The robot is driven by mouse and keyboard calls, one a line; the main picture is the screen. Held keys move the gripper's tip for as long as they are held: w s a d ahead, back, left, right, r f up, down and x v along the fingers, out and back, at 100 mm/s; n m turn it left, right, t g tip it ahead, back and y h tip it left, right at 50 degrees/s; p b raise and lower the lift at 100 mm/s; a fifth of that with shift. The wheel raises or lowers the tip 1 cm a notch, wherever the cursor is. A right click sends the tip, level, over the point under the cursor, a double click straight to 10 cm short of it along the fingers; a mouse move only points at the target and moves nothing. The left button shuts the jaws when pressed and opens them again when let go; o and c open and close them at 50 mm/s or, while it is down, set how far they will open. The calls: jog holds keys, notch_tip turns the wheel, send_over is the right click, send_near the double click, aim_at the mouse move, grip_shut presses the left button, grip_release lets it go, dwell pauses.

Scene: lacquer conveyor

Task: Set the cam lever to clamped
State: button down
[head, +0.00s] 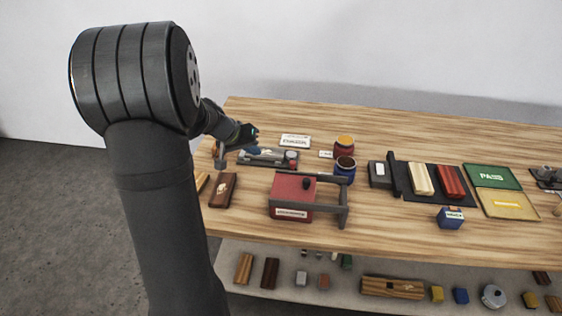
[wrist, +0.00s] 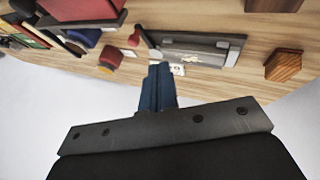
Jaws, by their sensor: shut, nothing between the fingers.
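I cannot tell the lever's setting for sure. My gripper (head: 254,149) has blue fingers and is over the back left of the fixture in the head view. In the wrist view my gripper (wrist: 158,70) is shut and empty, its tips just short of the fixture's edge, apart from the knob.
A white label (head: 295,141) lies behind the fixture. A red box (head: 291,190) with a grey frame is in front. A dark brown block (head: 222,190) lies front left.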

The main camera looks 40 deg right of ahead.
jog(key=shift+f, duration=0.2)
jog(key=x, duration=1)
jog(key=shift+s+d+r, duration=0.15)
jog(key=shift+s+d, duration=0.65)
jog(key=shift+d, duration=0.2)
jog(key=shift+s+d, duration=0.4)
jog(key=shift+d, duration=0.2)
jog(key=shift+s, duration=0.1)
